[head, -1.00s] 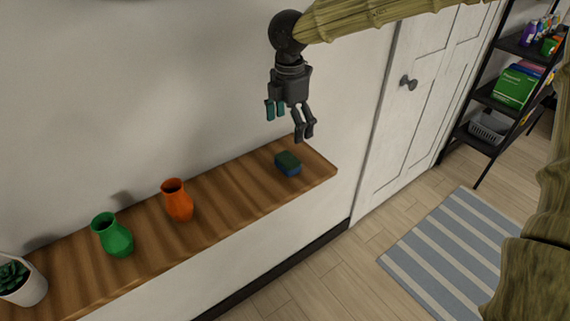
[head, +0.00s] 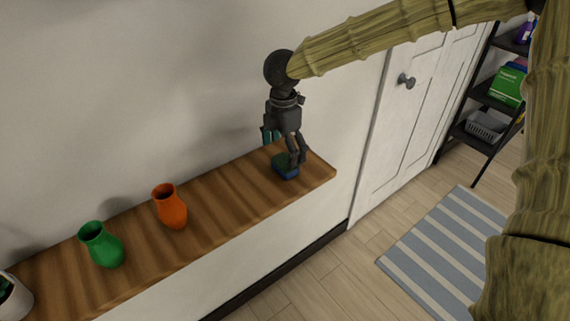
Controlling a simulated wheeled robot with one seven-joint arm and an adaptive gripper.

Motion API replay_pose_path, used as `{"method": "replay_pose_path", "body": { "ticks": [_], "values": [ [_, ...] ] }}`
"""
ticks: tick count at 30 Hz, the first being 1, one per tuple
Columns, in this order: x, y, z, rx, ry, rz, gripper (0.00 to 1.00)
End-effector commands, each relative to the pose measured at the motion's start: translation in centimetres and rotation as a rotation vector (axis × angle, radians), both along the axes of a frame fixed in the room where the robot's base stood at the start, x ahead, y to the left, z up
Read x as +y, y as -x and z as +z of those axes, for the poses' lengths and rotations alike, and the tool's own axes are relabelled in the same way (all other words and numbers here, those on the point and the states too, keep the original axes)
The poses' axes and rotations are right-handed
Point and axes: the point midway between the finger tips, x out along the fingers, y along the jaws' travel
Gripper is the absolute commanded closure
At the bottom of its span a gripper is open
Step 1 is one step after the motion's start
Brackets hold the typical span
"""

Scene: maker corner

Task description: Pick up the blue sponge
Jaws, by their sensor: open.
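The blue sponge (head: 285,171), a small block with a dark green top, lies on the wooden shelf (head: 222,205) near its right end. My gripper (head: 283,150) points down right at the sponge, with its fingers spread open. One dark finger overlaps the sponge's top and right side in the head view. The teal-padded finger is on the left, behind the sponge. Part of the sponge's top is hidden by the finger. I cannot tell whether the fingers touch it.
An orange vase (head: 170,208) and a green vase (head: 102,245) stand to the left on the shelf, with a potted plant (head: 14,300) at the far left. The wall is close behind my gripper. A white door (head: 415,120) and a striped rug (head: 445,250) are to the right.

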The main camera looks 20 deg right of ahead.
Motion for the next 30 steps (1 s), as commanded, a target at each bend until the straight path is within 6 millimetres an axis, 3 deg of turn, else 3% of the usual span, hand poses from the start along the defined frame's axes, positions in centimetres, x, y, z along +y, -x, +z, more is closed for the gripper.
{"method": "replay_pose_path", "body": {
  "ticks": [12,22,30],
  "values": [
    [-0.4,0.2,-4.2,0.002,0.0,0.001,0.08],
    [-0.4,0.2,-4.6,0.0,0.0,0.001,0.08],
    [-0.4,0.2,-4.6,0.0,0.0,0.001,0.38]
  ]
}}
